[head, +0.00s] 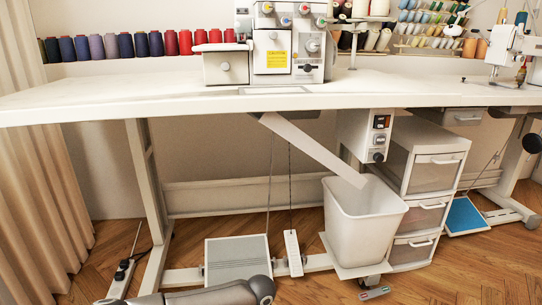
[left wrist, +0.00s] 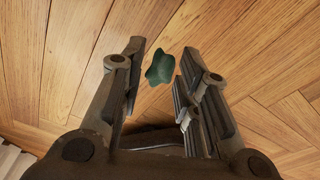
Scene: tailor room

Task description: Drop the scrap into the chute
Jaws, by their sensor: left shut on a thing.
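A small dark green scrap (left wrist: 160,68) shows in the left wrist view between the fingertips of my left gripper (left wrist: 163,58). The gripper is shut on it, with its fingers spread to about the scrap's width, above a wooden floor. In the head view the chute (head: 310,147) is a pale slanted strip. It runs from under the table edge down to the right, with its lower end at a white bin (head: 365,225). I cannot see the scrap or either gripper in the head view; an arm link of mine shows at the bottom.
A long white table (head: 150,95) carries a sewing machine (head: 285,45) and a row of thread spools (head: 125,45). A foot pedal (head: 237,255) stands under it, left of the bin. A drawer unit (head: 430,175) stands right of the bin. Curtains (head: 45,180) hang at the left.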

